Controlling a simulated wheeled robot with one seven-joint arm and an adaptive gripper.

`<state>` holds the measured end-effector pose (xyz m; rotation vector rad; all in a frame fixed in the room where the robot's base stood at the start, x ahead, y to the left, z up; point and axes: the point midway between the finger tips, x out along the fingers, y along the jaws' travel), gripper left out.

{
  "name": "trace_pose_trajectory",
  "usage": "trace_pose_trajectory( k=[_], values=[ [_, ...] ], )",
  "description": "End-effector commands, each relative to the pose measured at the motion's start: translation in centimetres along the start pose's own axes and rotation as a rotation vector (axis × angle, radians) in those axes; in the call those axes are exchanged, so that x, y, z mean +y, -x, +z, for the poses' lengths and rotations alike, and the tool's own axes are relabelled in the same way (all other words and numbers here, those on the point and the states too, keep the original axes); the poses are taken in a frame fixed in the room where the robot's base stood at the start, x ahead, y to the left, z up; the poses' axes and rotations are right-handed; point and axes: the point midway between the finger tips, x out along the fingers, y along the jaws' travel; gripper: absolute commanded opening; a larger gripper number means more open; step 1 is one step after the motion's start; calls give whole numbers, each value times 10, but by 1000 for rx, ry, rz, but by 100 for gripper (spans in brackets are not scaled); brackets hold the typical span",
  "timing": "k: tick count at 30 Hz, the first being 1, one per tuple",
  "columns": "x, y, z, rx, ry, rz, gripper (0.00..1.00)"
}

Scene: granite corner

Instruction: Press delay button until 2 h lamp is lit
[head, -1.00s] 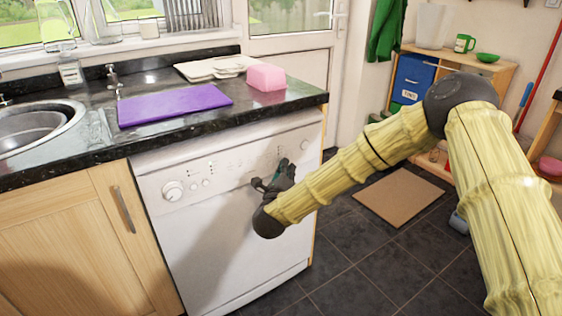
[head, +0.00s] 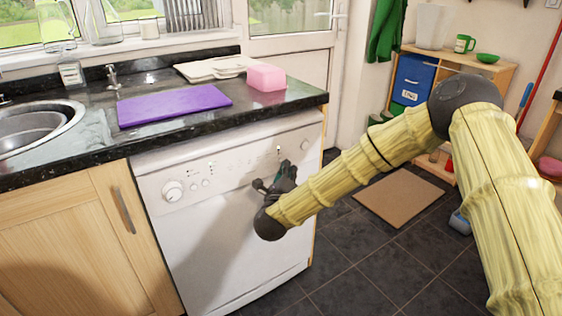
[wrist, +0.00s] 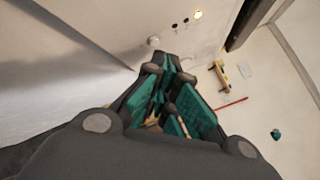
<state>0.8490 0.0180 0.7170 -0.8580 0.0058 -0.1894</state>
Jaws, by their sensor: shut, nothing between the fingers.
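The white dishwasher (head: 225,235) stands under the worktop, its control panel (head: 230,168) along the top with a large round dial (head: 173,190) at left. In the wrist view a small round button (wrist: 153,41) sits just beyond my fingertips, beside a row of three small lamps. The end lamp (wrist: 198,15) glows warm yellow; the other two (wrist: 180,23) are dark. Their labels are too small to read. My gripper (head: 284,170) is shut and empty in front of the panel's right half, also seen in the wrist view (wrist: 168,66). It looks slightly apart from the button.
The dark worktop (head: 215,112) overhangs the panel above my gripper. On it lie a purple board (head: 175,104) and a pink block (head: 265,78), with a sink (head: 40,128) at left. A brown mat (head: 400,196) lies on the tiled floor to the right.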

Motion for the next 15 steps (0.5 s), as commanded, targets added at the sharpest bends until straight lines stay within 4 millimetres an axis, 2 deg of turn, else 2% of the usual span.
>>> trace_pose_trajectory(
  k=[15],
  values=[
    [-4, 6, -4, 1, 0, 1, 0]
  ],
)
